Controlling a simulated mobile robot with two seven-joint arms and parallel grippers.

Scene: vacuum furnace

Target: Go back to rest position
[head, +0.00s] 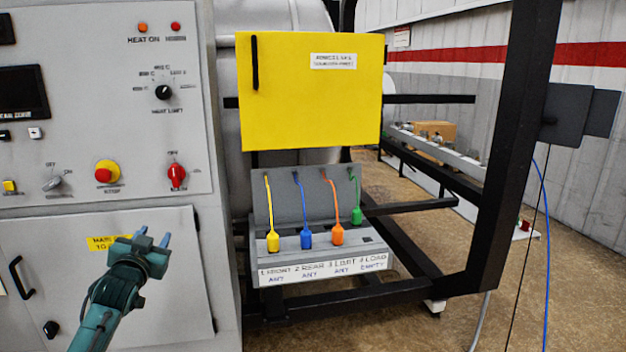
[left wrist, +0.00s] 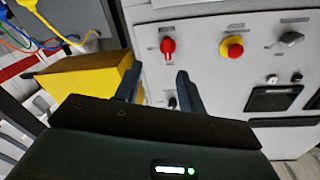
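My left gripper (head: 153,238) is raised in front of the grey control cabinet (head: 100,212), at the lower left of the head view. Its two fingers stand apart with nothing between them, and they also show apart in the left wrist view (left wrist: 158,85). The red rotary switch (head: 177,175) and the red stop button on its yellow base (head: 106,172) are on the panel above the gripper. In the left wrist view the red switch (left wrist: 168,47) lies beyond the fingertips, and I see no contact. My right gripper is in neither view.
A yellow box (head: 310,120) is mounted right of the cabinet. Below it, a grey connector tray (head: 285,220) holds yellow, blue, orange and green plugs with cables. A black frame (head: 500,190) stands at the right. Brown floor (head: 560,300) is open beyond it, with cables hanging there.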

